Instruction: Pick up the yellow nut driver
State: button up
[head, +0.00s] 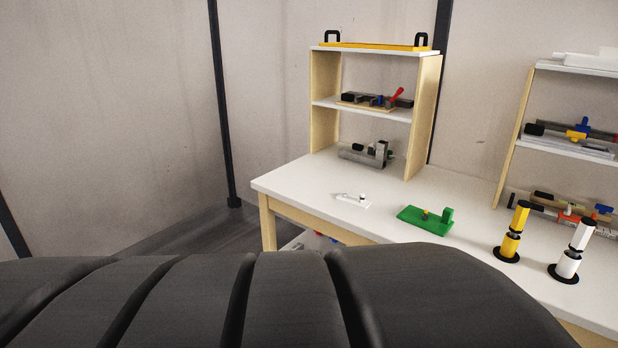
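A yellow nut driver (518,221), with black and white bands and a black top, stands upright in a round yellow holder with a black base, on the right part of the white table (325,176). A similar white driver (581,238) with a black band stands upright in a white holder just to its right. My gripper is not in view, so its place relative to the yellow driver cannot be seen. Nothing is seen touching the yellow driver.
A green fixture (425,219) lies left of the drivers, and a small white part (352,200) lies farther left. A wooden shelf unit (424,110) stands at the back with fixtures and a yellow tray (375,46). Another shelf (515,140) stands at right. Dark rounded surfaces fill the foreground.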

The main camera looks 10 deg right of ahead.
aim_at(523, 207)
jog(key=z, duration=1.75)
